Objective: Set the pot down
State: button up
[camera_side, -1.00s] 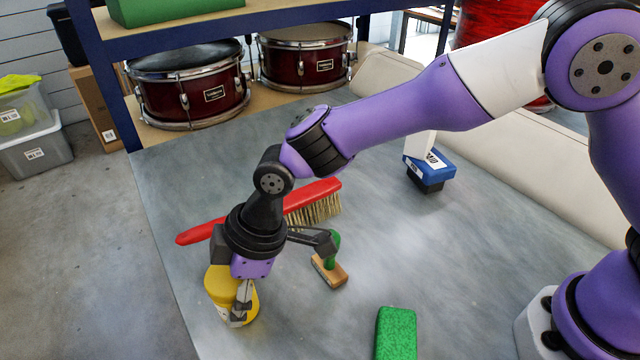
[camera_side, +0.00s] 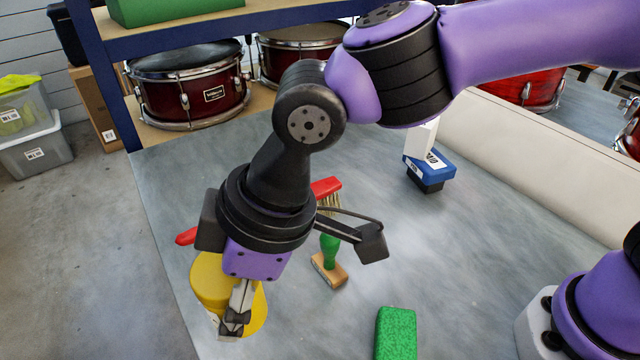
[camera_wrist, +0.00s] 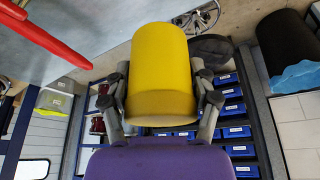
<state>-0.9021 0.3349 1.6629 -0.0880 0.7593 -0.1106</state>
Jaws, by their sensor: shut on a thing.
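The yellow pot (camera_side: 212,283) is at the lower left of the side view, held between the fingers of my gripper (camera_side: 236,318). It looks larger and closer to the camera than the things on the bench, so it appears raised. In the wrist view the yellow pot (camera_wrist: 160,70) fills the upper middle, with a finger of my gripper (camera_wrist: 160,98) on each side. My gripper is shut on it. The pot's underside and its gap to the bench are hidden.
A red-handled brush (camera_side: 326,187) lies behind my gripper, partly hidden. Drums (camera_side: 190,95) stand on the shelf behind.

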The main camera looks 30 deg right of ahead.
jog(key=w+d+m+h, duration=0.1)
jog(key=w+d+m, duration=0.2)
jog(key=w+d, duration=0.2)
jog(key=w+d+m+t+h, duration=0.1)
jog(key=w+d+m, duration=0.2)
jog(key=w+d, duration=0.3)
jog(key=w+d+m+t+h, duration=0.1)
jog(key=w+d+m, duration=0.3)
jog(key=w+d, duration=0.1)
jog(key=shift+w+d+r, duration=0.1)
jog(key=shift+w+d, duration=0.2)
jog(key=shift+w, duration=0.5)
jog(key=w+d+f+m, duration=0.1)
jog(key=w+d+f, duration=0.1)
jog(key=d, duration=0.4)
jog(key=w+d+f+m+h, duration=0.1)
jog(key=w+d+f+m, duration=0.1)
jog(key=w+d, duration=0.2)
jog(key=w+d+f+m, duration=0.1)
jog(key=w+d+f, duration=0.1)
jog(key=d, duration=0.7)
jog(key=shift+w+d+f+m+h, duration=0.3)
jog(key=shift+w+f, duration=0.05)
jog(key=shift+w, duration=0.15)
jog(key=shift+d+f, duration=0.15)
jog(key=shift+d, duration=0.05)
jog(key=shift+w+f, duration=0.1)
jog(key=shift+f, duration=1.85)
jog(key=shift+f, duration=0.15)
jog(key=o, duration=1.2)
